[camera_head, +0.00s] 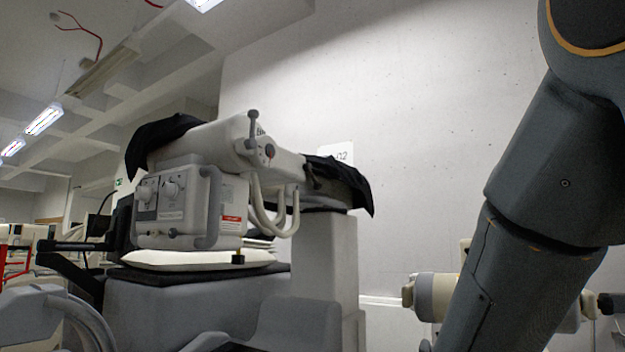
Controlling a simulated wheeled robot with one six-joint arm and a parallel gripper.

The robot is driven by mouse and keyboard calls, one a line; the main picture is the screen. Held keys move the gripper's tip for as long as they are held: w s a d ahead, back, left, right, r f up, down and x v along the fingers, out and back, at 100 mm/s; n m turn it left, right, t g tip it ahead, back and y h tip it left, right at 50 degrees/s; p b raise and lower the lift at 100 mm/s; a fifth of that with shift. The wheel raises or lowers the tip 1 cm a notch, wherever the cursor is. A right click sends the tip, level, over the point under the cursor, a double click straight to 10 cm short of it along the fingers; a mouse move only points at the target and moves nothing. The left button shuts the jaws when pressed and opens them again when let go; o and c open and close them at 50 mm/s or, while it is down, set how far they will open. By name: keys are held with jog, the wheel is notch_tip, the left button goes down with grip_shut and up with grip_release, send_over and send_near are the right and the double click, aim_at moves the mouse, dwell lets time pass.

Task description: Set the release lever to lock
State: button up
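A covered cart carries a white machine with a control box (175,208) on its front. A grey lever with a round knob (253,126) stands nearly upright on the end of the white housing (215,143). It may be the release lever; I cannot read any lock marking. My arm crosses the right side of the view, well apart from the lever. My gripper is not visible.
Black cloth covers (158,140) drape over the machine's top, and pale hoses (275,215) hang below the housing. A dark handle bar (75,246) juts out left. A cream cylinder (437,297) is low on the right. Open space lies between cart and arm.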

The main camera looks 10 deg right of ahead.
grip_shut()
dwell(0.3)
